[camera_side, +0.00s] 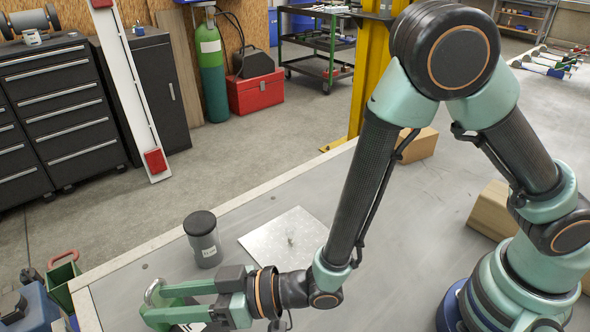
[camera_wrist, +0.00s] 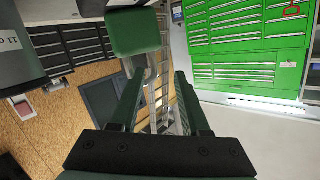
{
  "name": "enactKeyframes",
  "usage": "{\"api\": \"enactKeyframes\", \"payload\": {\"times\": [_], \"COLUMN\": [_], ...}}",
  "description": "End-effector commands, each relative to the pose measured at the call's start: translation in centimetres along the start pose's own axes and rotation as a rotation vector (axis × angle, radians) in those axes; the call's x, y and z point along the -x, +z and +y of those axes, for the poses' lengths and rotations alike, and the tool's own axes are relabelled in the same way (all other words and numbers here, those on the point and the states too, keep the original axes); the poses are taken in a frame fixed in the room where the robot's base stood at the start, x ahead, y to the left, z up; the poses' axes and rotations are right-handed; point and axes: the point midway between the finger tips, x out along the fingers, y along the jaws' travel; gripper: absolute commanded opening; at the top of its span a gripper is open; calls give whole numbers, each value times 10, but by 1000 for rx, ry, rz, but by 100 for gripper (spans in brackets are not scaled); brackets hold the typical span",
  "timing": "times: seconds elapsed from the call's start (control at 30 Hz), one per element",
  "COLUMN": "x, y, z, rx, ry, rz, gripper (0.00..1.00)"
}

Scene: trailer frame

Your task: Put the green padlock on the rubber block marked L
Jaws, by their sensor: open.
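The green padlock (camera_wrist: 137,32) shows at the top of the wrist view, just beyond my fingertips, with its silvery shackle (camera_wrist: 151,66) toward my gripper (camera_wrist: 158,78). In the side view the shackle (camera_side: 153,289) shows at the fingertips of my gripper (camera_side: 147,303), at the table's near left; the padlock's body is hard to separate from the green fingers. My gripper is open, with a gap between the fingers. A dark piece with white on it (camera_side: 192,327) shows partly under my gripper at the bottom edge; I cannot read a letter there.
A dark grey canister with a black lid (camera_side: 203,243) stands close behind my gripper; it also shows in the wrist view (camera_wrist: 15,50). A pale metal plate (camera_side: 270,235) lies right of it. Cardboard-coloured boxes (camera_side: 418,143) stand farther back and right. The middle table is mostly clear.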

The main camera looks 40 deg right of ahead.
Motion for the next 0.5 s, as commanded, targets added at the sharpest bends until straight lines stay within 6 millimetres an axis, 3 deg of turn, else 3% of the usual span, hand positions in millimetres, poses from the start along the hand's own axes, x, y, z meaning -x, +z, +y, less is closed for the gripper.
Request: {"api": "enactKeyframes", "payload": {"times": [0.3,0.5], "x": [44,53], "y": [0,-5], "z": [0,6], "rx": [0,1], "ry": [0,17], "rz": [0,-5], "gripper": [46,46]}}
